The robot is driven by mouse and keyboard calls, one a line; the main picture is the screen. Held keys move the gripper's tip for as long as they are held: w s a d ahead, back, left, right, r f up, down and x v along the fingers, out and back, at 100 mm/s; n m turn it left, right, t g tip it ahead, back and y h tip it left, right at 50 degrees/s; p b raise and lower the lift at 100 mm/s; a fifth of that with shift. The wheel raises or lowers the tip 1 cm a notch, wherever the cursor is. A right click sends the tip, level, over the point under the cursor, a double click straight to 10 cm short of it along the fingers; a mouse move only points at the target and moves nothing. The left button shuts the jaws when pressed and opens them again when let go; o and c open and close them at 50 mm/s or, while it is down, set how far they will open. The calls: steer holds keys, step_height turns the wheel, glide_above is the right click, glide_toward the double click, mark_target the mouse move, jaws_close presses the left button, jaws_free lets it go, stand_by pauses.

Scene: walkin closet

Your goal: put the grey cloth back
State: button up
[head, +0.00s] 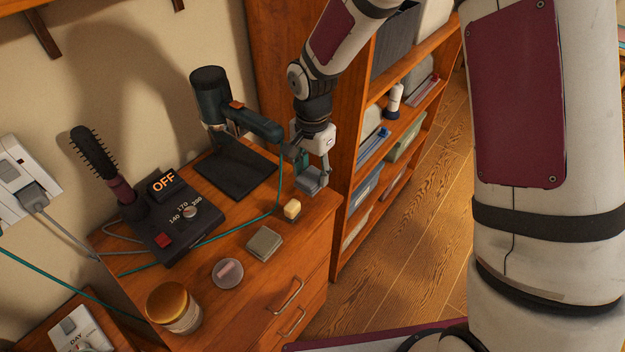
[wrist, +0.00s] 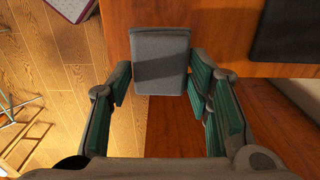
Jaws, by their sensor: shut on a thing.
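The grey cloth (head: 312,180) is a folded, flat, squarish piece, held at the right edge of the dresser top beside the bookcase. My gripper (head: 303,163) is shut on it from above. In the wrist view the grey cloth (wrist: 160,52) sits between the teal-padded fingers of my gripper (wrist: 160,85), partly over the wooden top and its edge. I cannot tell whether the cloth touches the wood. A second folded piece, grey-green (head: 265,243), lies flat near the front of the dresser top.
A bookcase (head: 345,215) stands close right.

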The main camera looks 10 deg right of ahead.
mark_target(312, 174)
steer(key=shift+f, duration=1.9)
steer(key=o, duration=1)
steer(key=shift+r, duration=0.1)
step_height(312, 174, up, 12)
steer(key=shift+b, duration=0.3)
